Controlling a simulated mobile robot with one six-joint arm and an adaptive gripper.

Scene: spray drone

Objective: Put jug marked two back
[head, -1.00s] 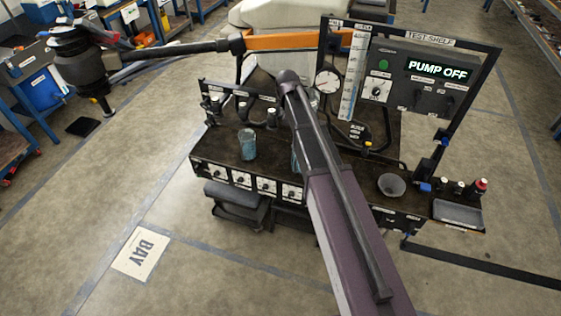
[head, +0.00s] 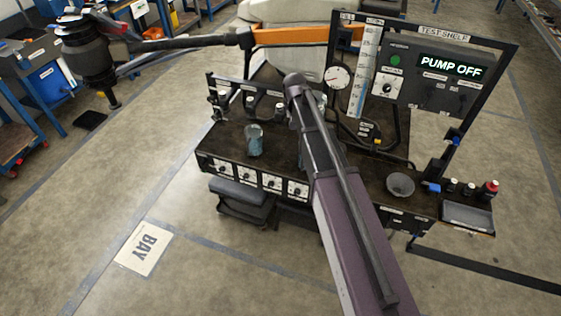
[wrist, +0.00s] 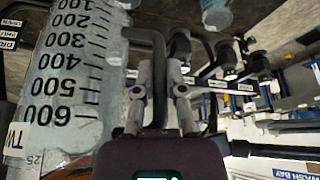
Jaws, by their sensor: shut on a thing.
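A pale blue-grey jug (wrist: 75,75) with a black measuring scale fills the left of the wrist view, its numbers upside down there. A partly cut-off label (wrist: 17,138) on it begins "TW". My gripper (wrist: 159,72) is shut on the jug's black handle (wrist: 150,40). In the head view my arm hides the gripper and most of this jug. Another blue-grey jug (head: 254,141) stands upright on the dark bench (head: 228,140), left of my arm.
The test shelf panel (head: 437,72) reads "PUMP OFF". A gauge (head: 337,76) and a tall scale (head: 364,75) stand behind the bench. A grey funnel-like bowl (head: 400,185) and small bottles (head: 488,191) are on the right. A boom with a dark motor (head: 88,55) reaches left.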

